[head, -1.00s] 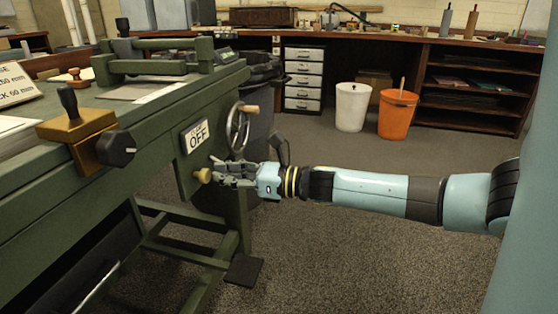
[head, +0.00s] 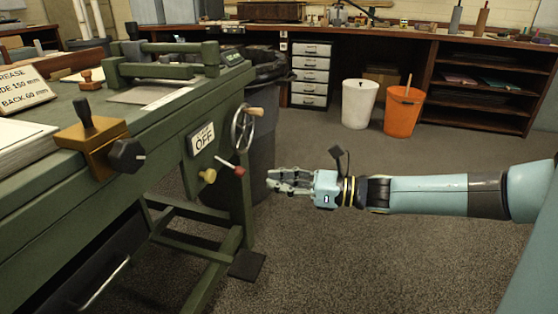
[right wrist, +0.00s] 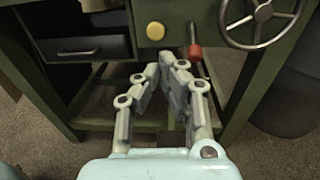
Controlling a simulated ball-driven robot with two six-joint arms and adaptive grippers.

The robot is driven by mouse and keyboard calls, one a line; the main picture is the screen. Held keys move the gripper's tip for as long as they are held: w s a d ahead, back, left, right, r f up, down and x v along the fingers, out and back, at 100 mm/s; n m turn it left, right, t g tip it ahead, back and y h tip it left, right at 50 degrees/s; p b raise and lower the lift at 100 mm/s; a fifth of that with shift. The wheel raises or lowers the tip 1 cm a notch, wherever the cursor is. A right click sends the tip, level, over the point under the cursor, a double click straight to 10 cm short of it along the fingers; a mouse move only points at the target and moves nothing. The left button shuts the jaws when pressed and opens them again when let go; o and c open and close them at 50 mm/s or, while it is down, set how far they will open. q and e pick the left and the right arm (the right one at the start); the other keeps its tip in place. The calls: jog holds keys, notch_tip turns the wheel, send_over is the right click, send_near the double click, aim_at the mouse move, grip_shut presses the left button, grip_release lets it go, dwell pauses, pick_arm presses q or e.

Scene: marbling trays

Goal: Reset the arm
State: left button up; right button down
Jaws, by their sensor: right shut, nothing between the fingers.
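My right arm comes in from the right in the head view, and its gripper (head: 274,180) hangs in free air to the right of the green machine (head: 170,140). In the right wrist view the gripper's fingers (right wrist: 167,68) come together at their tips, with nothing held. A lever with a red knob (head: 239,171) sticks out of the machine's side panel, a little left of the fingertips and apart from them. It also shows in the right wrist view, where the red knob (right wrist: 195,52) lies just beyond the fingers. A yellow knob (head: 208,176) is left of it. My left gripper is not in view.
A white bin (head: 358,104) and an orange bin (head: 402,111) stand farther back. The carpet (head: 340,255) is clear.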

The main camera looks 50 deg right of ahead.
dwell(0.6)
pick_arm(q)
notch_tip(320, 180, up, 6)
jog(key=p, duration=0.8)
pick_arm(e)
jog(key=s+a+f+m+g+h+p, duration=0.1)
jog(key=s+a+f+m+g+h, duration=0.2)
jog(key=s+f+m, duration=0.6)
jog(key=s+a+f+m+g+h+p, duration=0.15)
jog(key=s+f+m+h, duration=0.35)
jog(key=s+f+m, duration=0.5)
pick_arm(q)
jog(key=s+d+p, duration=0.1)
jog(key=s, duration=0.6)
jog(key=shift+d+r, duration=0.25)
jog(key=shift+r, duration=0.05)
pick_arm(e)
jog(key=s+a+f+m+g, duration=0.2)
jog(key=s+f+m+g, duration=0.1)
jog(key=s+m, duration=0.4)
jog(key=s+a+f+m+g, duration=0.2)
jog(key=s+f+m+g, duration=0.1)
jog(key=s+m, duration=0.4)
jog(key=s+a+f+m+g, duration=0.2)
jog(key=s+f+m+g, duration=0.2)
jog(key=s+m, duration=0.4)
jog(key=shift+s+a+g+h, duration=0.3)
jog(key=shift+s+g+h, duration=0.15)
jog(key=shift+s, duration=0.9)
